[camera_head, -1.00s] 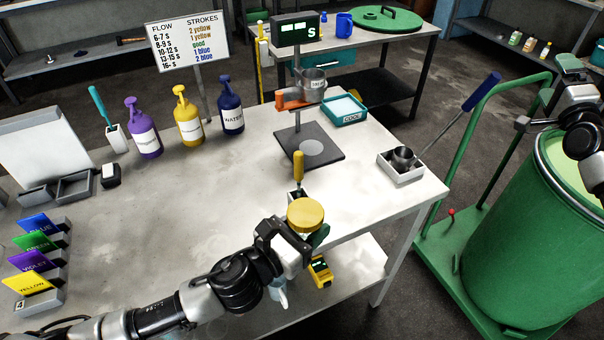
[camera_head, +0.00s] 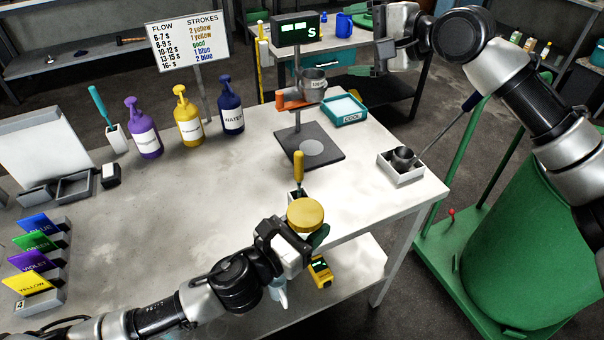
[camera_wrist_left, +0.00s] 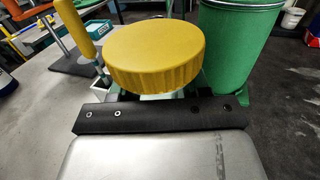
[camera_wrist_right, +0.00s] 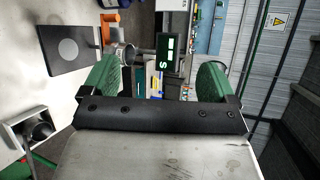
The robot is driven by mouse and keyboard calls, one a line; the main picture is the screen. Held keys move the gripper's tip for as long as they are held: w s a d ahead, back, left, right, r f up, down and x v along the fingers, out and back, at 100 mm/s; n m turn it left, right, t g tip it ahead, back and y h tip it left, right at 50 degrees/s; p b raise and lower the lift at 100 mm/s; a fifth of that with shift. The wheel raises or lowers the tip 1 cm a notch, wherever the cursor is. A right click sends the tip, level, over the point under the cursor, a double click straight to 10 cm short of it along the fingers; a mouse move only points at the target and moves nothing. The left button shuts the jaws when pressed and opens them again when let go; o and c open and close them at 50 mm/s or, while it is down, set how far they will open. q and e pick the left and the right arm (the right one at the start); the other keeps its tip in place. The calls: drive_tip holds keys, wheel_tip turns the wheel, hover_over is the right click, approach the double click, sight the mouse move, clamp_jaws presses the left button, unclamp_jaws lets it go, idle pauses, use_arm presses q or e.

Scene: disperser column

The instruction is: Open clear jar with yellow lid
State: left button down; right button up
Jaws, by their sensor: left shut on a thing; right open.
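The jar's yellow lid (camera_head: 305,215) is on top of the jar, near the front edge of the table. It fills the upper middle of the left wrist view (camera_wrist_left: 155,55). My left gripper (camera_head: 300,242) is shut on the jar just below the lid. The jar body is mostly hidden behind the gripper and lid. My right gripper (camera_head: 380,52) is raised at the upper right, far from the jar. Its green fingers stand wide apart and empty in the right wrist view (camera_wrist_right: 157,85).
A yellow-handled tool (camera_head: 298,165) stands close behind the jar. A flow cup (camera_head: 314,80) on a stand, a teal COOL tray (camera_head: 344,110) and a metal cup in a white box (camera_head: 401,172) are beyond. A green drum (camera_head: 515,250) stands right. The table's middle left is clear.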

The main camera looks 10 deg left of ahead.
drive_tip(key=s+a+f+n+g+h, duration=0.1)
drive_tip(key=s+a+f+g+h, duration=0.1)
drive_tip(key=s+a+f+g, duration=0.3)
drive_tip(key=g+h, duration=0.2)
drive_tip(key=h, duration=0.8)
hover_over(302, 212)
drive_tip(key=shift+n, duration=0.4)
wheel_tip(302, 212, down, 8)
drive_tip(key=shift+s+f, duration=0.1)
drive_tip(key=shift+f, duration=4)
